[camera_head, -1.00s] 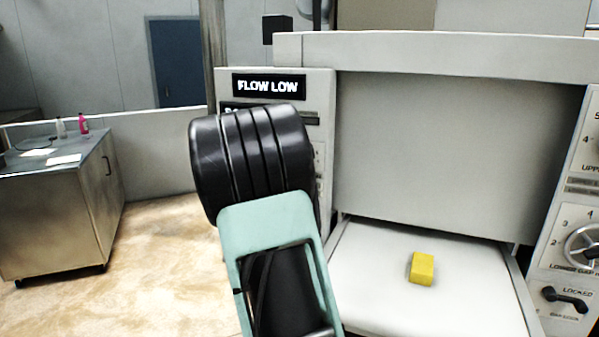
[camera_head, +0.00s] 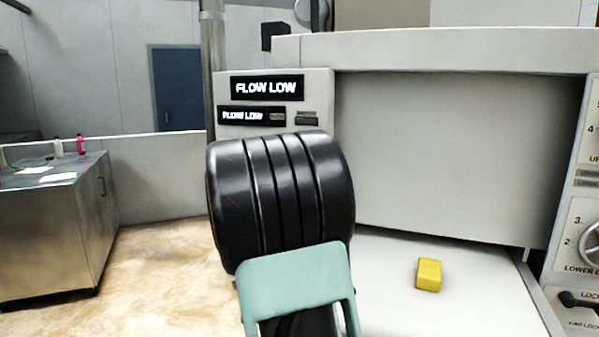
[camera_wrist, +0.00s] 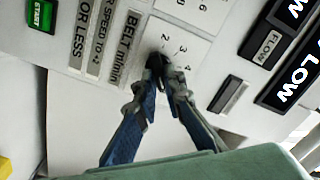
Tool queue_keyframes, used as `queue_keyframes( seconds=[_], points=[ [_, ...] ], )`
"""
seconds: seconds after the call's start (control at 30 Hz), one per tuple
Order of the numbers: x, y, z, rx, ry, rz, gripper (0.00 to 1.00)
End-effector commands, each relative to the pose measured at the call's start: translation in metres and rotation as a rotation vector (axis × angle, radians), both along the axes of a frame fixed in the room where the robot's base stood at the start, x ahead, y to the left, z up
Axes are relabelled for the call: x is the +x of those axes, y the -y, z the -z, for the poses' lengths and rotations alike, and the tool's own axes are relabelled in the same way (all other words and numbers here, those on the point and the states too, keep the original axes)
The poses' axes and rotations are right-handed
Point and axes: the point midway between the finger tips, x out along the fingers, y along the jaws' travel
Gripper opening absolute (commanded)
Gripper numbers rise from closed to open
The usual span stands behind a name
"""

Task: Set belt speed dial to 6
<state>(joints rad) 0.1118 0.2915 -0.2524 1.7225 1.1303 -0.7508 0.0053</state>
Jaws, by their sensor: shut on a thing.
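The belt speed dial is a small dark knob (camera_wrist: 155,62) on a white scale plate (camera_wrist: 187,50) in the wrist view, beside the "BELT m/min" label (camera_wrist: 127,46). The knob's pointer and exact setting cannot be made out. In the head view my black arm link covers the dial and the gripper.
A green START button (camera_wrist: 41,15) is near the dial. "FLOW LOW" displays (camera_head: 267,88) are on the panel's upper part. A yellow block (camera_head: 428,275) lies on the white bed (camera_head: 390,270). Right-hand controls (camera_head: 585,240) and a metal cabinet (camera_head: 60,230) flank the scene.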

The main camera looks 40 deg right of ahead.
Motion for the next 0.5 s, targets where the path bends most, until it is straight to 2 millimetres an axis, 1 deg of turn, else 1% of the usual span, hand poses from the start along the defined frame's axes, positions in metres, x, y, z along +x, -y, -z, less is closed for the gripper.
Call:
queue_keyframes(
  seconds=[0.03, 0.23, 0.5],
  points=[
    [-0.0001, 0.0001, 0.0028, 0.014, 0.022, 0.000, 0.00],
    [-0.0003, 0.0003, 0.0021, 0.053, 0.086, 0.001, 0.00],
    [-0.0004, 0.0004, 0.0010, 0.071, 0.115, 0.001, 0.00]
  ],
)
